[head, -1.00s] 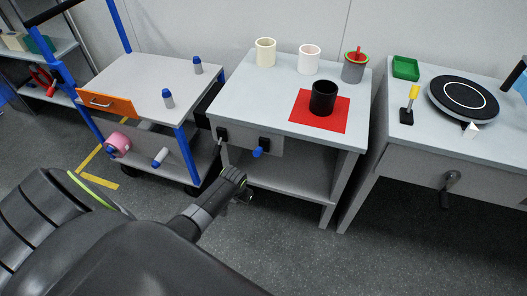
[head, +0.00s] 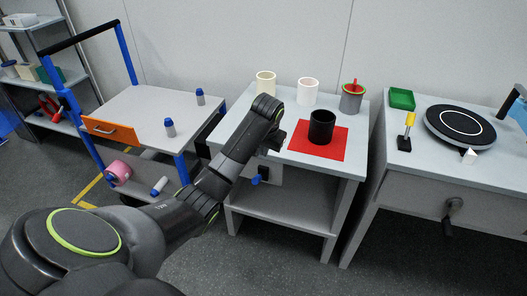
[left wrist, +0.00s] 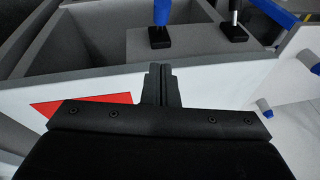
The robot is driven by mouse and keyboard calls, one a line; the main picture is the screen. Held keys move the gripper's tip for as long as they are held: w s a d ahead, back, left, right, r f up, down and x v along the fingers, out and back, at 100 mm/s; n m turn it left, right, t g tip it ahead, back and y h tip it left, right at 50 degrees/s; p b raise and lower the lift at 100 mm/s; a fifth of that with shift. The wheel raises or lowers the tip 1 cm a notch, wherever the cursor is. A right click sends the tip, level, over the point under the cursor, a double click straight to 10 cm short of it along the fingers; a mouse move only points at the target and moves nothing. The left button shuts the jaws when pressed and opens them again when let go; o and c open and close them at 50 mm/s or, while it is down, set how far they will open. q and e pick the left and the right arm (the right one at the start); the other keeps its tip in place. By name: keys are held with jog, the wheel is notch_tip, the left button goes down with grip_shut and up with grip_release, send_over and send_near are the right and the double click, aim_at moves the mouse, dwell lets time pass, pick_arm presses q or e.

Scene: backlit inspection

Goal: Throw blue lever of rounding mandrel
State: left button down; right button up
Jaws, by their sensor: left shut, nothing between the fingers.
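The blue lever (head: 263,173) is on the front panel of the middle table, partly hidden behind my left arm in the head view. In the left wrist view the blue lever (left wrist: 161,13) stands on a black base at the top. My left gripper (head: 275,141) is above the table's front edge, left of the red mat. In the left wrist view its fingers (left wrist: 161,78) are shut and empty, in line with the blue lever and apart from it. A second lever with a metal stem (left wrist: 235,14) is beside it. My right gripper is not in view.
A black cup (head: 321,127) stands on the red mat (head: 331,150). Cream (head: 265,84), white (head: 307,92) and grey (head: 351,99) containers stand behind. A cart (head: 150,108) is at left. A table with a black turntable (head: 460,126) is at right.

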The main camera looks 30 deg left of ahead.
pick_arm(q)
send_over(259, 176)
jog(key=w+d, duration=0.1)
notch_tip(259, 176, down, 6)
jog(key=f, duration=0.1)
jog(key=s+f, duration=0.1)
jog(key=shift+s+a+f+b, duration=0.1)
jog(key=shift+a+f+b, duration=0.1)
jog(key=shift+f+b, duration=0.15)
jog(key=shift+s+f, duration=0.25)
jog(key=shift+f, duration=0.1)
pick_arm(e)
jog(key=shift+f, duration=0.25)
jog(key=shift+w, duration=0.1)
